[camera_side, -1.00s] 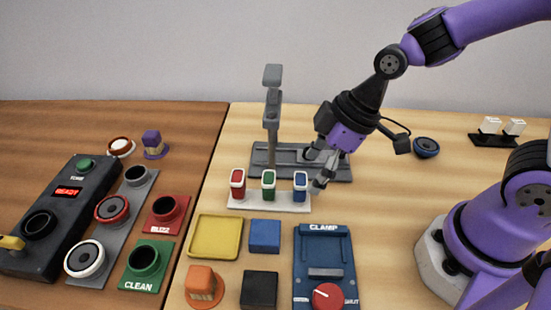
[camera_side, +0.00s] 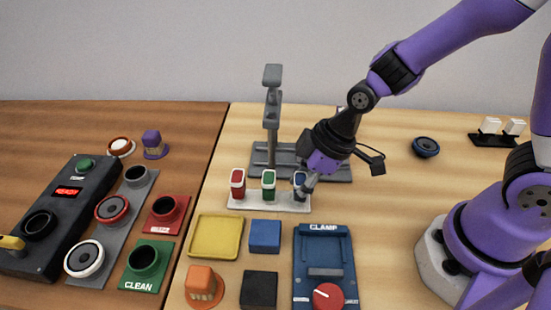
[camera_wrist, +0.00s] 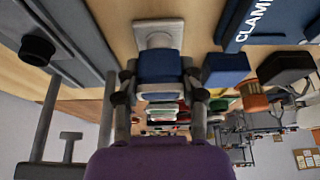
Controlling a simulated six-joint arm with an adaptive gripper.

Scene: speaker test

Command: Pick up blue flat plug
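The blue flat plug (camera_wrist: 159,68) stands upright in the white holder (camera_side: 240,203), at its right end. In the side view only part of the blue plug (camera_side: 299,180) shows behind my gripper (camera_side: 303,192). In the wrist view my gripper (camera_wrist: 158,78) has one finger on each side of the plug, close to its sides. I cannot tell whether the fingers touch it. The green plug (camera_side: 268,184) and red plug (camera_side: 237,182) stand to its left in the same holder.
A grey stand (camera_side: 272,110) rises behind the holder. In front lie a yellow tray (camera_side: 214,237), a blue block (camera_side: 265,235), a black block (camera_side: 259,289) and the blue clamp box (camera_side: 323,255). Free table lies to the right.

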